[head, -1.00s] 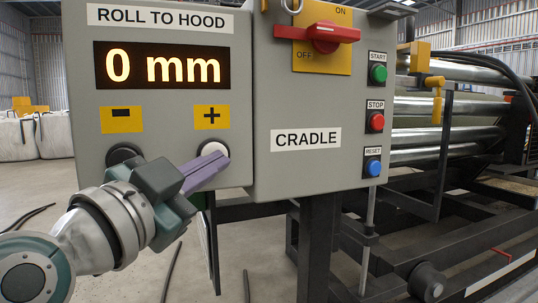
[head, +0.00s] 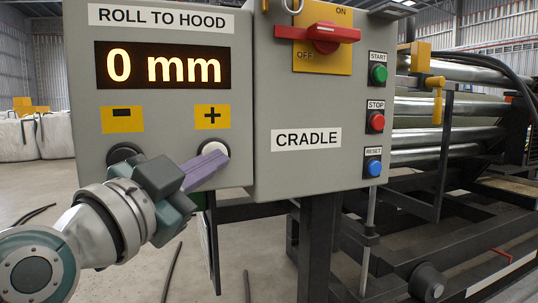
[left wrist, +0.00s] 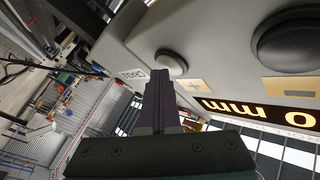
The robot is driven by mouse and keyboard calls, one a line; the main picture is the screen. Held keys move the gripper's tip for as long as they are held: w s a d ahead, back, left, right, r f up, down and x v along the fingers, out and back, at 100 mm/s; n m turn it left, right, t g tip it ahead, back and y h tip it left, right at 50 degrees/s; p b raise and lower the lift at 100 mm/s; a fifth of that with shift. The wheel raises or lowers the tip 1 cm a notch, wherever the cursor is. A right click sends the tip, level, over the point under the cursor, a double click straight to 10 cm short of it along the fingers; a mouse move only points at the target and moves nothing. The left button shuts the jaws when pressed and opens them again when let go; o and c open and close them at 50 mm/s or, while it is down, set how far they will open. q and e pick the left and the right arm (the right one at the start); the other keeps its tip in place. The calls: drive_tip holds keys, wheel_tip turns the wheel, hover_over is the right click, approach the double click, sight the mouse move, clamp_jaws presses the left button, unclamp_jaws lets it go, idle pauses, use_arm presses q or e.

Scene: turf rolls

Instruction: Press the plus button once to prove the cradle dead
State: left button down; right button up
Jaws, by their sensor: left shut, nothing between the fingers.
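The plus button (head: 213,149) is a pale round cap under the yellow "+" label (head: 212,116) on the grey "ROLL TO HOOD" box. My left gripper (head: 222,158) is shut and empty, its purple fingers pointing at the plus button and covering its lower edge. In the left wrist view the fingertips (left wrist: 160,75) lie just by the plus button (left wrist: 171,63); I cannot tell whether they touch it. The display (head: 164,66) reads 0 mm. The dark minus button (head: 124,153) is partly hidden by my gripper. My right gripper is not in view.
The adjoining "CRADLE" box (head: 305,170) carries a red switch handle (head: 326,34), lying roughly level, and green, red and blue buttons. Metal rollers (head: 450,107) and a dark frame stand at the right. White bags (head: 32,135) stand at the far left.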

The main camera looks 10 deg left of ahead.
use_arm(q)
drive_tip(key=shift+s, duration=0.1)
drive_tip(key=shift+s+d+p, duration=0.45)
drive_tip(key=shift+s+p, duration=0.1)
drive_tip(key=shift+s, duration=0.05)
drive_tip(key=shift+s+d+p, duration=0.7)
drive_tip(key=shift+s, duration=0.35)
drive_tip(key=shift+s+d+p, duration=0.65)
drive_tip(key=shift+s+d, duration=0.05)
drive_tip(key=shift+s, duration=0.3)
